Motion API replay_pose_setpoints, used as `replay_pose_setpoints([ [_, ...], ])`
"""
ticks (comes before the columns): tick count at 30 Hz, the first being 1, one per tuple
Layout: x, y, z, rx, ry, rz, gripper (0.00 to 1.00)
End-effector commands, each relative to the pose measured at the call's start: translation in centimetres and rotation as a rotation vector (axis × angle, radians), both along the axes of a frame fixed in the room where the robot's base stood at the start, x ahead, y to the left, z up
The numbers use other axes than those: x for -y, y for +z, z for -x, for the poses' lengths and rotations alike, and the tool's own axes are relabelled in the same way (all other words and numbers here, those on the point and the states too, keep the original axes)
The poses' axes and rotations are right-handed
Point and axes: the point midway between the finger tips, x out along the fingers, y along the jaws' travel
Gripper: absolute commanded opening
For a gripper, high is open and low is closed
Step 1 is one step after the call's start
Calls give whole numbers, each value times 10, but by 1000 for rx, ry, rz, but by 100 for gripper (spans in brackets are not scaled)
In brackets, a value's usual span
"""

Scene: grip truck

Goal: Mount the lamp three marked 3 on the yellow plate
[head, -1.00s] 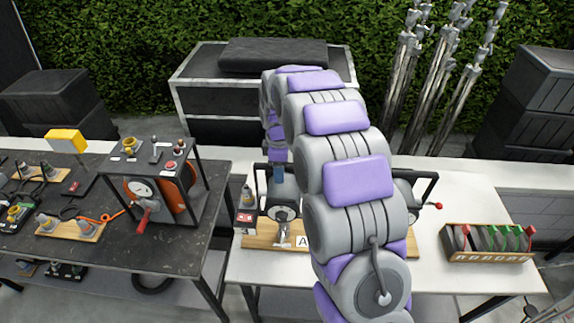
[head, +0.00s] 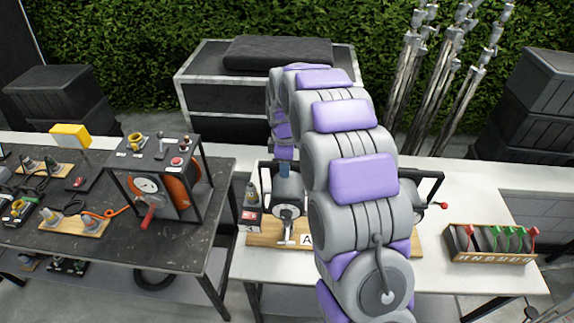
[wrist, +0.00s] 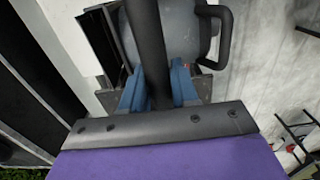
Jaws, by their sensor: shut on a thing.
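My gripper (head: 285,170) has blue fingers and points down over the white table, mostly behind my arm. In the wrist view its fingers (wrist: 157,90) are shut on a black bar (wrist: 147,45) of a grey, round-bodied lamp (wrist: 190,25) with a dark handle. In the head view the grey lamp body (head: 287,191) sits just below the gripper, above or at a wooden board; I cannot tell if it touches. No number 3 can be read. A yellow plate-like piece (head: 70,136) stands on the dark table at the left.
The wooden board (head: 262,233) carries a label A; my arm hides its middle. A second black-framed fixture (head: 430,185) shows right of my arm. A rack of red and green-handled pieces (head: 490,255) is at right. A framed reel box (head: 160,180) stands on the dark table (head: 120,255).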

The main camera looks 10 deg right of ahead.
Motion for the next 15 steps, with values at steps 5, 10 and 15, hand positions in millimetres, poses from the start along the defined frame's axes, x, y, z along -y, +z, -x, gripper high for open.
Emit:
replay_pose_setpoints([
  [5, 6, 1, 0, 2, -4, -8, 0],
  [10, 6, 2, 0, 3, -4, -6, 0],
  [15, 1, 5, 0, 4, -2, -2, 0],
])
